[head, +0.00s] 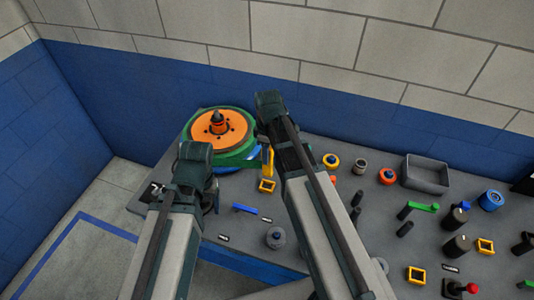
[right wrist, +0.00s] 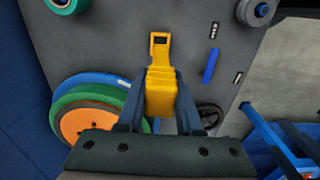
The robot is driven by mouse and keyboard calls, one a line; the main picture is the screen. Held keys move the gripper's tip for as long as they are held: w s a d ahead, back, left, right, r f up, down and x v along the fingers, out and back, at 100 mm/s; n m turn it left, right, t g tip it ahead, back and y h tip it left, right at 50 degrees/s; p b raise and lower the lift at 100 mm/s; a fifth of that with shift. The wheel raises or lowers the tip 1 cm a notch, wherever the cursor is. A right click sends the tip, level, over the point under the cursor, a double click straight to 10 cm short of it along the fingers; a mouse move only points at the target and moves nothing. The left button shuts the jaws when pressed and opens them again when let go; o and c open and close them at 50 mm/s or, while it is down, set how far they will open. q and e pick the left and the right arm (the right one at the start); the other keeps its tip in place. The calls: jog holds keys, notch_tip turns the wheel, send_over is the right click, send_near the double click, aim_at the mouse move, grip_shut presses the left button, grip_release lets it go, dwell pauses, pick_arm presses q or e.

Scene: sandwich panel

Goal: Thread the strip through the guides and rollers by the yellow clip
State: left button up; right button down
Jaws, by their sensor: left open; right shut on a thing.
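The yellow clip (right wrist: 160,92) is a ribbed yellow piece between the fingers of my right gripper (right wrist: 159,78), which is shut on it. In the head view a bit of the clip (head: 267,160) shows beside my right gripper (head: 268,150). An orange reel (head: 219,129) with green and blue rims lies behind both grippers. I cannot make out the strip's run.
The grey panel (head: 235,192) carries a blue bar (head: 244,208), a grey roller (head: 276,238), a green bar (head: 423,207), more yellow guides (head: 416,275) and a grey tray (head: 425,174). Pegs and knobs crowd its right side. A blue wall rises behind it.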

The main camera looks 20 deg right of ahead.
jog(key=s+d+f+b, duration=0.2)
jog(key=d+f+b, duration=0.2)
jog(key=f+b, duration=0.2)
jog(key=shift+s+f, duration=0.2)
jog(key=shift+s, duration=0.15)
dwell(0.5)
jog(key=shift+d, duration=0.1)
jog(key=s+d, duration=0.5)
jog(key=d, duration=0.2)
jog(key=shift+d, duration=0.15)
dwell(1.0)
dwell(0.3)
jog(key=s+d, duration=0.5)
jog(key=d, duration=0.2)
jog(key=shift+d, duration=0.3)
dwell(0.9)
jog(key=shift+s+d, duration=0.1)
